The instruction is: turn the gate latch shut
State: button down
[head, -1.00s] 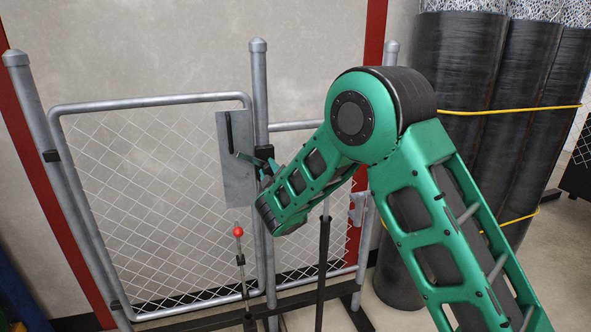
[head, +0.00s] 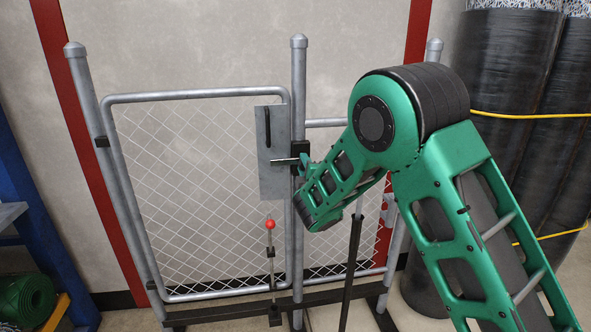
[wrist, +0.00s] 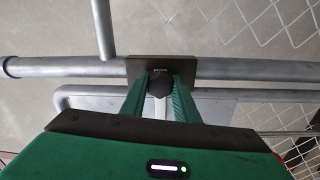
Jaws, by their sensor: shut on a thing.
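The gate (head: 200,93) is a grey tube frame with chain-link mesh, standing in line with its post (head: 298,80). A grey plate (head: 272,185) with a dark upright slot is at its right edge. A short grey latch bar (head: 283,162) lies about level across the plate, by a black block (head: 300,148) on the post. My gripper (head: 305,166) is at this block. In the wrist view, my gripper (wrist: 160,86) has its green fingers on both sides of a dark knob (wrist: 159,84) in front of the block (wrist: 134,68). The fingers partly hide the knob.
A red-topped lever (head: 270,225) stands in front of the gate's lower right. A dark upright post (head: 352,260) stands below my forearm. Tall dark mesh rolls (head: 500,70) are at the right. A green roll (head: 25,298) lies at lower left.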

jog(key=shift+s+a+f, duration=0.15)
jog(key=shift+s+a, duration=0.05)
jog(key=shift+a, duration=0.15)
jog(key=c, duration=1.5)
grip_release()
jog(key=shift+c, duration=0.2)
jog(key=shift+o, duration=0.8)
jog(key=shift+w+d, duration=0.1)
jog(key=shift+d, duration=0.05)
jog(key=v, duration=1)
jog(key=shift+s, duration=0.35)
jog(key=shift+d, duration=0.15)
